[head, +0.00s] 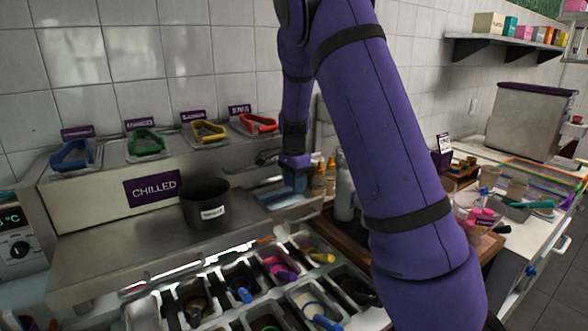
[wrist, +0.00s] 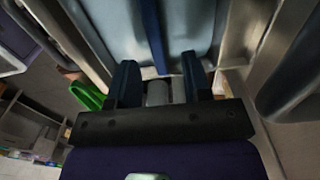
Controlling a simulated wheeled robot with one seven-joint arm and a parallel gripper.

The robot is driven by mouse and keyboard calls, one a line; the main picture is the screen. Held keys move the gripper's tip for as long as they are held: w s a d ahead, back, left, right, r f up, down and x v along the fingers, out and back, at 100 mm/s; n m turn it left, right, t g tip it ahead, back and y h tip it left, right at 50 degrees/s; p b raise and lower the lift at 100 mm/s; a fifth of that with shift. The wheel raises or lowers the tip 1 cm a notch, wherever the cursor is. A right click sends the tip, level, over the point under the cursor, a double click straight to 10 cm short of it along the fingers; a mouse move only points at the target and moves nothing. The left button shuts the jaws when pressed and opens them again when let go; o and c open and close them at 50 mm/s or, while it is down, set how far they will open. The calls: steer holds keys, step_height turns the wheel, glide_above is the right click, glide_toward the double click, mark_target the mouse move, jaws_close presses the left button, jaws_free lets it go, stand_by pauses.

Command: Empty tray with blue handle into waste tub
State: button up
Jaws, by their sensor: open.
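The dark waste tub (head: 206,188) with a white label stands on the counter right of the CHILLED sign. My gripper (head: 294,180) is right of the tub, low over a pale, shallow tray-like surface (head: 283,202). In the wrist view my gripper (wrist: 160,82) is open. A dark blue bar (wrist: 153,35) runs over a pale surface (wrist: 195,25) just beyond the fingers. I cannot tell whether they touch. Tray contents are not visible.
Topping bins with coloured scoops (head: 240,290) fill the front. Bottles (head: 330,175) stand close right of my gripper. My arm hides part of the counter.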

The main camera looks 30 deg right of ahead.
steer(key=shift+f, duration=1.3)
jaws_close()
steer(key=shift+r, duration=0.1)
steer(key=shift+r, duration=0.1)
steer(key=shift+r, duration=2.1)
steer(key=shift+d, duration=0.1)
